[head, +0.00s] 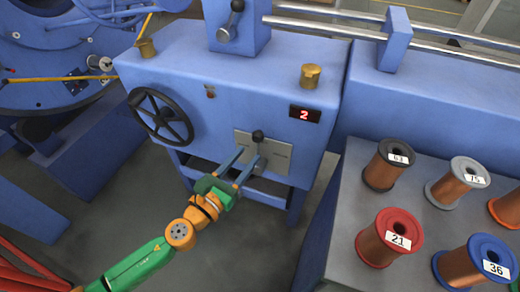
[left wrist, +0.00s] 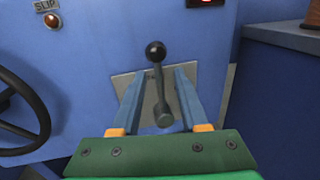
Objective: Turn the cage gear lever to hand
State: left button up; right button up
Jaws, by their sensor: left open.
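The cage gear lever (left wrist: 159,85) has a black ball knob and a grey shaft on a grey plate (left wrist: 124,84), low on the blue machine front. In the left wrist view it stands nearly upright, knob at the top. In the head view its dark knob (head: 258,136) shows on the plate (head: 277,154). My left gripper (head: 248,163) is open, its two blue-grey fingers on either side of the lever; the left wrist view shows the fingers (left wrist: 159,92) with gaps to the shaft. Contact cannot be told. My right gripper is not in view.
A black handwheel (head: 161,116) sits left of the plate, and a red display (head: 305,114) reading 2 is above right. A grey table (head: 350,188) with several wire spools stands at the right. A SLIP lamp (left wrist: 51,20) is at upper left. Open floor lies below the machine.

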aim_at(259, 151)
pick_arm(q)
jog(key=x, duration=0.5)
jog(key=shift+w, duration=0.2)
jog(key=shift+a, duration=0.1)
grip_shut()
jog(key=shift+w, duration=0.1)
